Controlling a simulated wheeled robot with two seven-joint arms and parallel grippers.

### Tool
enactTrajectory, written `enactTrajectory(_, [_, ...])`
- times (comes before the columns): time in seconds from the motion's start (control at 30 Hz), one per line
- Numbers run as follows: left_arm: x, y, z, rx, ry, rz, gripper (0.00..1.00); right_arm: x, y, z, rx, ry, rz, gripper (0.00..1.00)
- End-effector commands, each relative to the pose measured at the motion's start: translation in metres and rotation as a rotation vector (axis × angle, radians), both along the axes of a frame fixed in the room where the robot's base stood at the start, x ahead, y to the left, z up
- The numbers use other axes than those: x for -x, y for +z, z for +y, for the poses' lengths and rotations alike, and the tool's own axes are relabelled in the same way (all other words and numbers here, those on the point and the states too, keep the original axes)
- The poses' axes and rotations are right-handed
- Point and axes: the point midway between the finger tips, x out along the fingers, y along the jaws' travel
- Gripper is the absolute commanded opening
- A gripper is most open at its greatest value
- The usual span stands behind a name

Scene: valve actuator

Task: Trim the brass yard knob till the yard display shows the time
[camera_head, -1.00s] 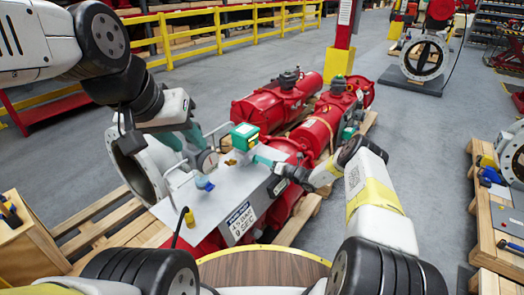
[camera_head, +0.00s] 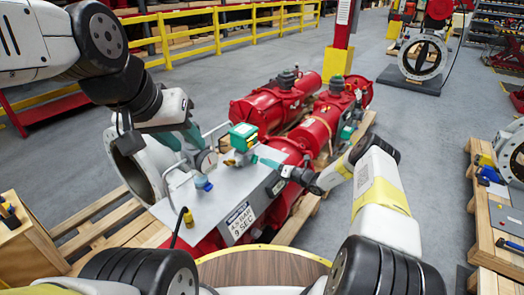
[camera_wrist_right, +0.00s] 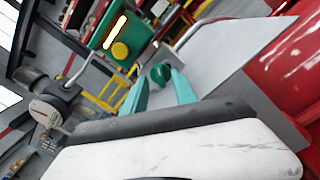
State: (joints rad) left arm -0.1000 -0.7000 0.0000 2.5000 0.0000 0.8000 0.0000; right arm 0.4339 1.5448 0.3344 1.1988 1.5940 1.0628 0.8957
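A placard (camera_head: 240,219) on the front of the grey panel (camera_head: 215,207) reads "4.5 BAR 9 SEC". A small brass-coloured part (camera_head: 230,162) sits on the panel below a green and yellow box (camera_head: 243,136); I cannot tell for sure that it is the yard knob. No display figures are readable. My right gripper (camera_head: 262,162) is beside the box; in the right wrist view its teal fingers (camera_wrist_right: 162,92) are apart and empty, with a green knob (camera_wrist_right: 160,73) beyond the gap. My left gripper (camera_head: 190,138) is above a round gauge (camera_head: 206,161); its finger gap is unclear.
A blue knob (camera_head: 203,184) and a yellow fitting (camera_head: 189,217) with a black cable are on the panel. A bent metal rail stands at its left. Red cylinders (camera_head: 275,103) lie behind, and a wide flange ring (camera_head: 140,170) is at the left.

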Motion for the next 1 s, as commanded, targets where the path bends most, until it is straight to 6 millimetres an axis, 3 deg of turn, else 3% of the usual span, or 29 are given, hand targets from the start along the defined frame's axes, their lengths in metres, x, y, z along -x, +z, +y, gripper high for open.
enactTrajectory(0.23, [0.0,0.0,0.0,0.0,0.0,0.0,0.36,0.02,0.0,-0.029,-0.001,-0.001,0.0,0.34])
enactTrajectory(0.57, [0.0,0.0,0.0,0.0,0.0,0.0,0.36,0.025,0.0,-0.033,0.0,0.001,0.0,0.34])
enactTrajectory(0.67, [0.0,0.0,0.0,0.0,0.0,0.0,0.36,0.025,0.001,-0.033,-0.011,-0.005,0.013,0.18])
enactTrajectory(0.77, [0.0,0.0,0.0,0.0,0.0,0.0,0.36,0.027,0.008,-0.034,-0.099,-0.041,0.127,0.0])
enactTrajectory(1.0, [0.0,0.0,0.0,0.0,0.0,0.0,0.36,0.058,0.039,-0.023,-0.625,-0.197,0.794,0.0])
